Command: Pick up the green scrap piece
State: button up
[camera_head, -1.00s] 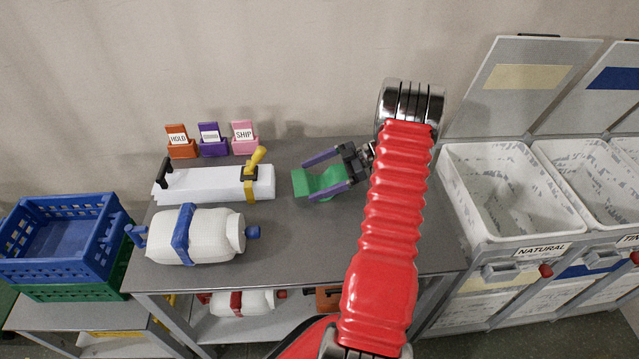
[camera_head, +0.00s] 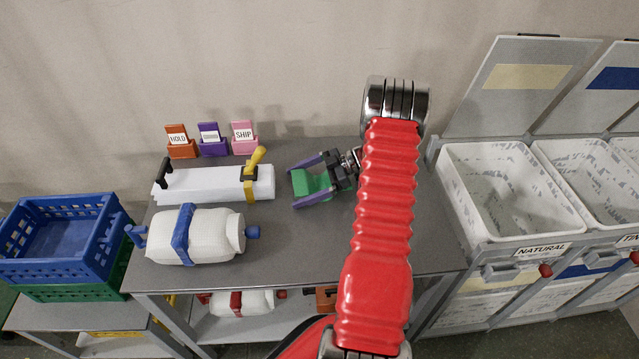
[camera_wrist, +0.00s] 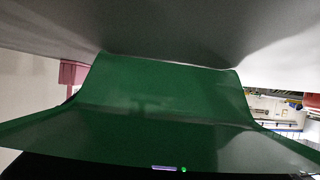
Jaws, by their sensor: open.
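The fingers reach to about the piece's left end. In the wrist view the green scrap piece (camera_wrist: 165,95) fills the middle, close to the camera; the fingertips cannot be made out there.
Orange, purple and pink card holders (camera_head: 212,143) stand behind. White bins (camera_head: 510,200) stand right; blue crate (camera_head: 60,240) far left.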

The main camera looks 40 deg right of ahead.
jog(key=shift+c, duration=0.5)
jog(key=c, duration=0.8)
jog(key=shift+r, duration=0.1)
jog(key=shift+c, duration=0.2)
notch_tip(320, 180, up, 10)
jog(key=shift+f, duration=0.1)
